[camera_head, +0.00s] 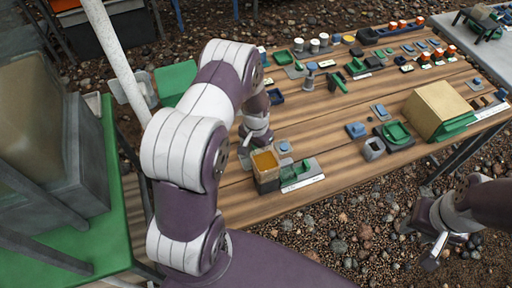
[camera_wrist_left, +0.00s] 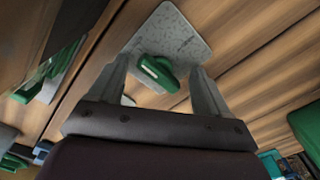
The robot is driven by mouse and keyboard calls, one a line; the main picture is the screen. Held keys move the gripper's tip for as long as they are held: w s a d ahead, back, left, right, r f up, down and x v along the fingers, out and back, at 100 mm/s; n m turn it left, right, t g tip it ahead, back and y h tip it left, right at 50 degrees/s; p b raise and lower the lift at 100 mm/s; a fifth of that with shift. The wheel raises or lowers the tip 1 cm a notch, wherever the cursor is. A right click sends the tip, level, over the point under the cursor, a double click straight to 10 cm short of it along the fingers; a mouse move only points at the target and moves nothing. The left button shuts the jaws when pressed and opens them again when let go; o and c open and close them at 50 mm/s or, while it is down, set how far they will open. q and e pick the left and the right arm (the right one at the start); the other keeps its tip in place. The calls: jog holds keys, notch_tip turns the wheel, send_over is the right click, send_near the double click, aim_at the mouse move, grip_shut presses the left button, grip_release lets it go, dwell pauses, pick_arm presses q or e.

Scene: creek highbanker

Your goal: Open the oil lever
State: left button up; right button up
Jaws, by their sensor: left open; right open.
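My left gripper (camera_head: 245,150) is low over the wooden table, partly hidden by its own arm, behind a small box with an amber top (camera_head: 265,160). In the left wrist view, the open fingers (camera_wrist_left: 160,66) stand on either side of a green lever-like piece (camera_wrist_left: 158,74) on a speckled grey plate (camera_wrist_left: 178,32). They look apart from it. The plate's lettering is unreadable, so I cannot confirm this is the oil lever. My right gripper (camera_head: 434,248) is open and empty over the gravel, off the table's front edge.
A tan box (camera_head: 437,108) stands at the table's right. Several small green, blue and orange parts are spread across the table. A green-topped stand (camera_head: 118,225) is at left. Bare planks lie mid-table.

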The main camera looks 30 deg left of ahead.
pick_arm(q)
jog(key=shift+c, duration=0.3)
jog(key=c, duration=0.9)
jog(key=m, duration=0.4)
jog(key=shift+r+p, duration=0.1)
jog(key=shift+p, duration=0.3)
jog(key=m, duration=0.4)
jog(key=shift+p, duration=0.3)
jog(key=m, duration=0.9)
jog(key=shift+m+p, duration=0.4)
